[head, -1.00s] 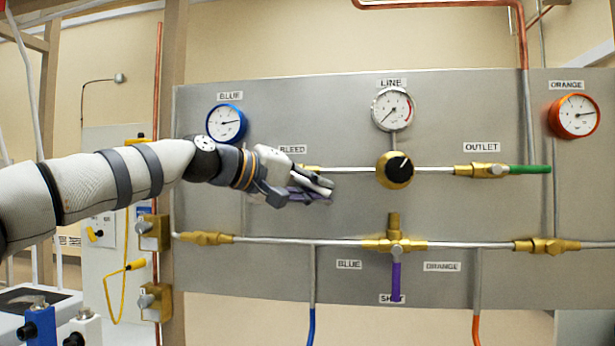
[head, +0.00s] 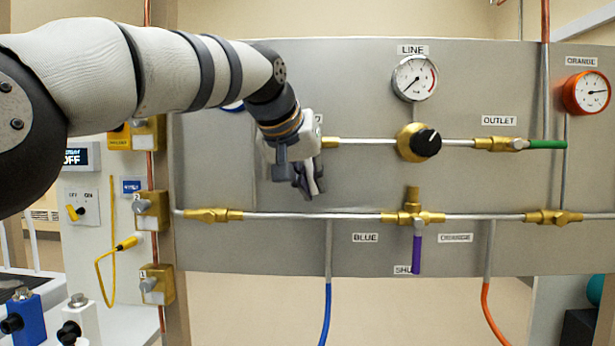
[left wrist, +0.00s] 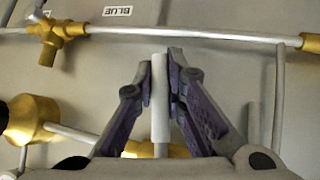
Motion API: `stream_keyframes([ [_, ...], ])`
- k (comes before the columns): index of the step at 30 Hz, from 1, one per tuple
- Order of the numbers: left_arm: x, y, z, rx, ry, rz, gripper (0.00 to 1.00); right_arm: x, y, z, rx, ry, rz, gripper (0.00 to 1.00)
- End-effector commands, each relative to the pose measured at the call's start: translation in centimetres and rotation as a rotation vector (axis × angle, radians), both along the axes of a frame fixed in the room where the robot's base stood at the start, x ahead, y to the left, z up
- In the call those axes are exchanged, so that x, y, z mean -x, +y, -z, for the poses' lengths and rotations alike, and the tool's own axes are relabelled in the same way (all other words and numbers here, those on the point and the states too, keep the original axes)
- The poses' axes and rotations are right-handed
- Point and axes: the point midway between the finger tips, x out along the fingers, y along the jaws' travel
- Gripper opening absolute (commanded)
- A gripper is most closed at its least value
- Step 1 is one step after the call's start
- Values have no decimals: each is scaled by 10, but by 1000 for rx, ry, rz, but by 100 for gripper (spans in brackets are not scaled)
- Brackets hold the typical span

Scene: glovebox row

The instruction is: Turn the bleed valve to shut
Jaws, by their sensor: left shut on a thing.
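The bleed valve's brass body (head: 329,142) shows at the right of my left gripper (head: 309,190) in the head view, on the upper pipe. The gripper hides most of the valve and most of its label. In the left wrist view, which is upside down, my left gripper (left wrist: 160,80) is shut on a pale grey bar, the bleed handle (left wrist: 160,110). One purple-lined finger is on each side of it. The handle points down the panel, across the pipe. Brass of the valve (left wrist: 131,149) shows at the lower edge there. My right gripper is in neither view.
The regulator knob (head: 427,142) is right of the bleed valve, below the line gauge (head: 414,78). The lower pipe (head: 300,215) runs just below my gripper, with a brass three-way valve and its purple handle (head: 417,254). The outlet's green handle (head: 547,144) lies along the pipe.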

Motion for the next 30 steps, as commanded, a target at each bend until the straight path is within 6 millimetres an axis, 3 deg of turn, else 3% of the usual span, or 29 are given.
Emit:
stream_keyframes([
  [12, -2, 10, 0, -172, -8, -3, 0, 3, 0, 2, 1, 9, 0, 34],
  [29, -1, 13, -1, -197, -7, -4, 0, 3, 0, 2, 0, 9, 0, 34],
  [30, -1, 13, -1, -197, -7, -4, 18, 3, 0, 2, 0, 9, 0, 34],
])
